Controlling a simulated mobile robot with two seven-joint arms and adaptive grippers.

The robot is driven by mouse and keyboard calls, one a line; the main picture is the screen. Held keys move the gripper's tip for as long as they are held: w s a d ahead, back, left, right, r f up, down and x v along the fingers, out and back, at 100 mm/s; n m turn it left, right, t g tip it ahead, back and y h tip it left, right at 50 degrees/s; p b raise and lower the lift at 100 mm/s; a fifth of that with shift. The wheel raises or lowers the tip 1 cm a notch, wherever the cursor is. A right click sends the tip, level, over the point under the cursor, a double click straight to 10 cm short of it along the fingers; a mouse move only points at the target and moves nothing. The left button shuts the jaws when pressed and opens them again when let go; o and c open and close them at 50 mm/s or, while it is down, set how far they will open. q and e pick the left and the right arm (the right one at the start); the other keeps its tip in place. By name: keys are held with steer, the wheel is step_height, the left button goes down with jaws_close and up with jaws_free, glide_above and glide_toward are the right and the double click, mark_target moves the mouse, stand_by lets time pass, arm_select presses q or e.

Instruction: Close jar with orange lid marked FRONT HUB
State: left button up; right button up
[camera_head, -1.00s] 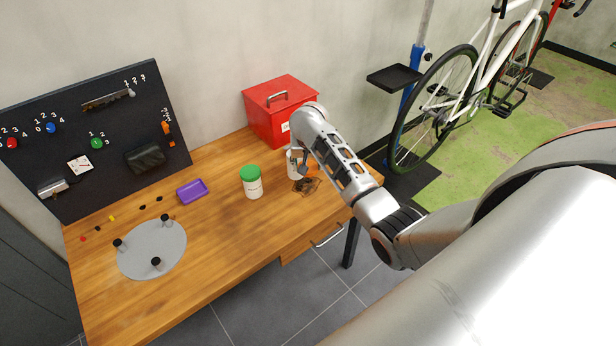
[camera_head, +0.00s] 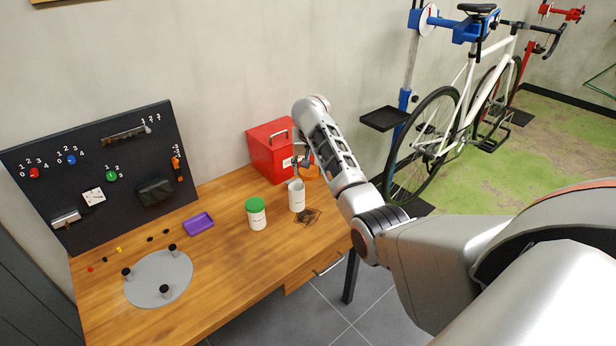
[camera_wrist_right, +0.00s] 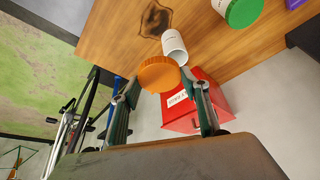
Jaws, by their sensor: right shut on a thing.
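The orange lid (camera_head: 311,172) is held in my right gripper (camera_head: 305,163), above and a little behind the open white jar (camera_head: 297,197). The jar stands upright on the table. In the right wrist view the lid (camera_wrist_right: 159,75) sits between the two fingers of the gripper (camera_wrist_right: 165,92). The jar (camera_wrist_right: 174,46) shows just beyond the lid, apart from it or only overlapped in the picture. The marking on the jar is too small to read. My left gripper is not in view.
A green-lidded jar (camera_head: 256,213) stands left of the open jar. A red box (camera_head: 268,158) stands behind, close to the gripper. A dark mark (camera_head: 310,216) lies on the wooden table (camera_head: 235,255). A purple tray (camera_head: 199,223) and a grey disc (camera_head: 150,286) are further left.

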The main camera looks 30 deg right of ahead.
stand_by(0.5)
steer(key=s+a+f+n+y, duration=0.1)
steer(key=s+a+f+n, duration=0.1)
steer(key=s+a, duration=0.9)
steer(key=s+a+f+n+y, duration=0.1)
steer(key=s+a+f+n, duration=0.2)
steer(key=s+a, duration=0.8)
steer(key=s+n, duration=0.1)
steer(key=s, duration=0.6)
steer(key=shift+s+f, duration=0.25)
steer(key=shift+d, duration=0.1)
